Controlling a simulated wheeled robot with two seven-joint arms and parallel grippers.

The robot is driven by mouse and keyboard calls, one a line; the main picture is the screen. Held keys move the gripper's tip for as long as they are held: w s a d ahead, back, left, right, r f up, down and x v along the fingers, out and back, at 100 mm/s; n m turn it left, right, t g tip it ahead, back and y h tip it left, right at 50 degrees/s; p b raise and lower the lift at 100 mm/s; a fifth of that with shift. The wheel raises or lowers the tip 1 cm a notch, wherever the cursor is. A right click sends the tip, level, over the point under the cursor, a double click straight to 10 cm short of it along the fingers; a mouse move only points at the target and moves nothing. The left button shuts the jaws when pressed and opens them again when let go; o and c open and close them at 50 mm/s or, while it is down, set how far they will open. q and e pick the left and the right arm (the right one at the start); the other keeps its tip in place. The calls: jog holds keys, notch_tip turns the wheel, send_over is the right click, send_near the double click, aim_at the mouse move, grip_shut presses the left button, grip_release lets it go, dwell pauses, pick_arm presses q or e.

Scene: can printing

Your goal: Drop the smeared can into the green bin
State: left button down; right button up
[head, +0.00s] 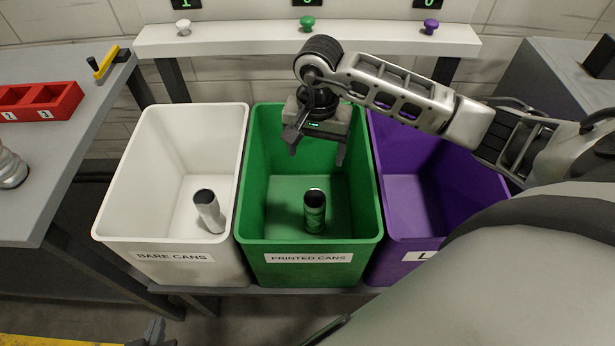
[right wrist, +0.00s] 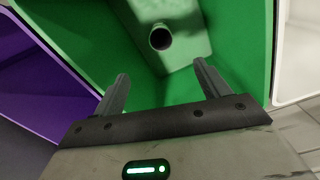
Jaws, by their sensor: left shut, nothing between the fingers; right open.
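A green can with a dark, blotchy pattern (head: 315,214) stands on the floor of the green bin (head: 254,190), labelled "PRINTED CANS". I cannot make out whether its print is smeared. Its dark open top (right wrist: 160,38) shows in the right wrist view. My right gripper (head: 316,153) is open and empty over the green bin, above and behind the can and apart from it. Its two fingers also frame empty space in the right wrist view (right wrist: 161,76). My left gripper (head: 152,334) is shut and empty at the bottom edge, far from the bins.
The white bin (head: 117,200), labelled "BARE CANS", holds a pale can (head: 209,212). The purple bin (head: 408,225) is partly hidden by my right arm. A shelf (head: 240,37) behind carries white, green and purple knobs. A red tray (head: 40,103) lies on the left table.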

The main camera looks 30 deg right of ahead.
notch_tip(320, 180, up, 15)
dwell(0.6)
